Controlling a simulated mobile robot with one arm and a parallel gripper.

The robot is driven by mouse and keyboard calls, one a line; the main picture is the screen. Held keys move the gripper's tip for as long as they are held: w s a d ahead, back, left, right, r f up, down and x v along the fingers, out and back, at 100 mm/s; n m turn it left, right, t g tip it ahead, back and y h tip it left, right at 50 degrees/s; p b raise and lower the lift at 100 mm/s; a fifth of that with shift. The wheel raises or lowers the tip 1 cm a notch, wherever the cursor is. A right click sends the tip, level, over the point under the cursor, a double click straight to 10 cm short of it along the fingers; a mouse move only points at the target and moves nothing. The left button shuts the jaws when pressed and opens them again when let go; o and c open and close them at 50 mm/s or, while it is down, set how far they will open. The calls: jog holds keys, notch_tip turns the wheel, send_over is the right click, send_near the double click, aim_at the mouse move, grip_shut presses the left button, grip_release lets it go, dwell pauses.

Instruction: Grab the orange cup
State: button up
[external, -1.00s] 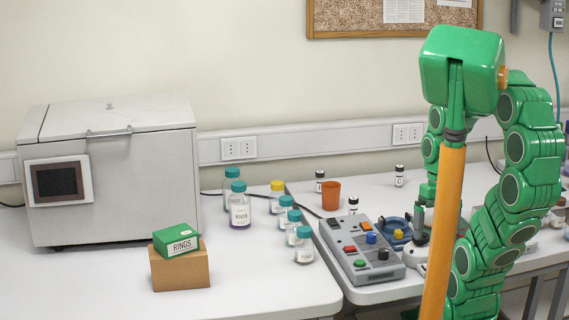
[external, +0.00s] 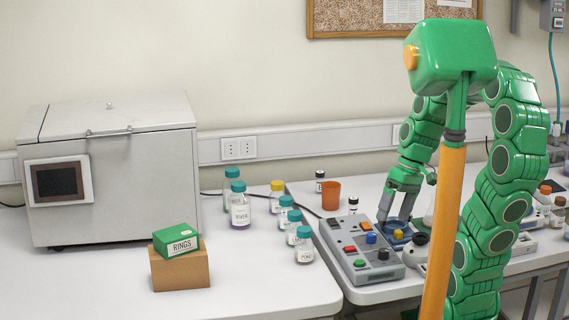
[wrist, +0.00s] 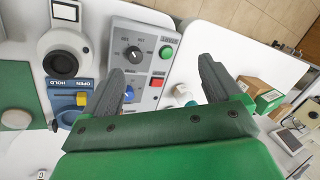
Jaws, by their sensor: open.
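The orange cup (external: 331,195) stands upright on the right-hand bench, behind the grey control panel, in the external view. I cannot make it out in the wrist view. My gripper (external: 394,219) points down over the bench, to the right of the cup and apart from it, by the blue device. In the wrist view my gripper (wrist: 166,82) has its two dark fingers spread wide, with nothing held between them.
The grey control panel (external: 360,258) lies in front of the cup, with a blue device (external: 397,238) at its right. Small black-capped bottles (external: 320,182) stand near the cup. Several teal-capped bottles (external: 240,206) and a boxy machine (external: 113,185) are on the left bench.

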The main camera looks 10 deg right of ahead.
jog(key=w+a+r+n+y, duration=0.1)
jog(key=w+a+n+y, duration=0.3)
jog(key=w+a, duration=0.5)
jog(key=n+t+y, duration=0.3)
jog(key=t+y, duration=0.1)
jog(key=t, duration=0.2)
send_over(326, 189)
jog(key=s, duration=0.8)
notch_tip(326, 189, down, 4)
jog(key=f, duration=0.1)
jog(key=w+d+f+t, duration=0.1)
jog(key=w+d+f, duration=0.2)
jog(key=w+d+f+t, duration=0.2)
jog(key=w+d+f, duration=0.1)
jog(key=w, duration=0.1)
jog(key=shift+d+f+m+h, duration=0.15)
jog(key=shift+d+m+h, duration=0.15)
jog(key=shift+m, duration=0.1)
jog(key=shift+f+x, duration=0.1)
jog(key=shift+x, duration=1.85)
jog(key=shift+f+x, duration=0.15)
jog(key=shift+x, duration=1.85)
jog(key=shift+d, duration=0.1)
jog(key=c, duration=1)
jog(key=shift+r, duration=0.15)
